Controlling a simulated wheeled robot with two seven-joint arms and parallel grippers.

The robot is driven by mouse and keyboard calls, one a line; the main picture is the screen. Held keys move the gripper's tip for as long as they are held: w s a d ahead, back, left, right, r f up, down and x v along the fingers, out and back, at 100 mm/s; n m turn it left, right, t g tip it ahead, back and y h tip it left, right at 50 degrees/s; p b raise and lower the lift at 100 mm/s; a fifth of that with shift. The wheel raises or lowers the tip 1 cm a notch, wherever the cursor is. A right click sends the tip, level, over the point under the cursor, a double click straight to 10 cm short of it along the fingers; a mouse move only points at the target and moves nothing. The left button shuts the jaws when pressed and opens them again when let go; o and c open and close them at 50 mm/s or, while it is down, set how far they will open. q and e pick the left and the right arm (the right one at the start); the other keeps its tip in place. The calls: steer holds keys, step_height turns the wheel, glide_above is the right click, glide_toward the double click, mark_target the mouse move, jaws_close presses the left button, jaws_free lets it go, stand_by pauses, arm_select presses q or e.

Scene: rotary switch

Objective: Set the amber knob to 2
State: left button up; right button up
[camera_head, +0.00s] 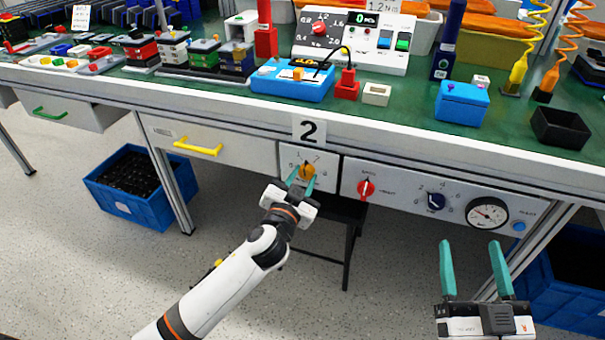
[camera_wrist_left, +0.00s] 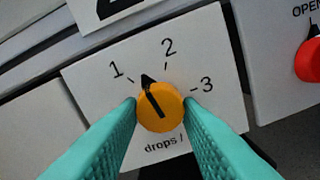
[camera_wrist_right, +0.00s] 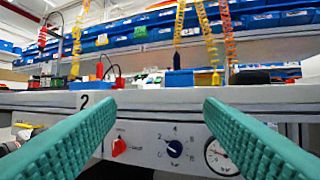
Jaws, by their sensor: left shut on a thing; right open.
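The amber knob (camera_head: 307,170) sits on a white dial plate under the bench edge. In the left wrist view the knob (camera_wrist_left: 160,108) has a black pointer, which aims between the marks 1 and 2. The dial (camera_wrist_left: 206,124) is printed 1, 2, 3 and "drops /". My left gripper (camera_wrist_left: 161,104) is shut on the knob, with one teal finger on each side. In the head view my left gripper (camera_head: 301,181) reaches the dial from below. My right gripper (camera_head: 471,245) is open and empty, in front of the panel's right part.
Right of the dial are a red switch (camera_head: 366,188), a dark blue knob (camera_head: 436,201) and a gauge (camera_head: 487,213). A sign reading 2 (camera_head: 309,131) is above the amber knob. A drawer with a yellow handle (camera_head: 198,147) is left. Blue crates (camera_head: 140,211) stand on the floor.

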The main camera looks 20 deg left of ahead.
arm_select(q)
steer(key=m+p, duration=0.2)
steer(key=m, duration=0.1)
steer(key=shift+r+m, duration=0.15)
steer(key=shift+m, duration=0.15)
steer(key=m+p, duration=0.1)
steer(key=m, duration=0.2)
steer(key=shift+m+p, duration=0.3)
steer(key=shift+m, duration=0.2)
arm_select(e)
steer(key=s+d+f+g+h, duration=0.1)
steer(key=s+f+g, duration=0.1)
steer(key=f+g, duration=0.3)
steer(key=s+d+f+g+h, duration=0.2)
steer(key=f+g, duration=0.4)
steer(key=f, duration=0.3)
steer(key=shift+s+d, duration=0.2)
arm_select(q)
steer(key=o, duration=1)
steer(key=shift+c, duration=0.2)
